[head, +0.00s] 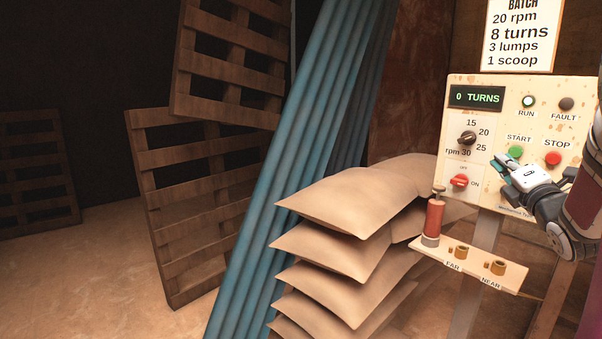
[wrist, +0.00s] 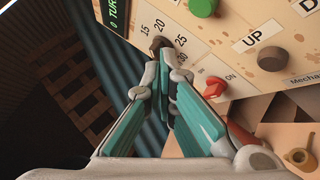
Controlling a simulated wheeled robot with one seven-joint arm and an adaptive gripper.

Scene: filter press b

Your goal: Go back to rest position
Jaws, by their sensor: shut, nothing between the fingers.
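My gripper (head: 500,160) is in front of the cream control panel (head: 482,88), just below the green START button (head: 515,152). Its white and teal fingers are shut and empty. In the wrist view the teal fingers (wrist: 160,62) come together at the tips, which overlap the lower part of the black rpm knob (wrist: 158,44). I cannot tell whether they touch the panel. The panel's display (head: 477,97) reads 0 TURNS. The RUN lamp (head: 528,102) looks lit and the FAULT lamp (head: 566,104) is dark. The red STOP button (head: 552,158) and red ON/OFF switch (head: 459,181) are clear of the gripper.
Below the panel a small shelf (head: 470,266) marked FAR and NEAR holds a red-bodied tool (head: 433,220) and brass-coloured fittings. Stacked sacks (head: 335,204) stand left of it, then blue pipes (head: 290,150) and wooden pallets (head: 200,165). Floor at lower left is open.

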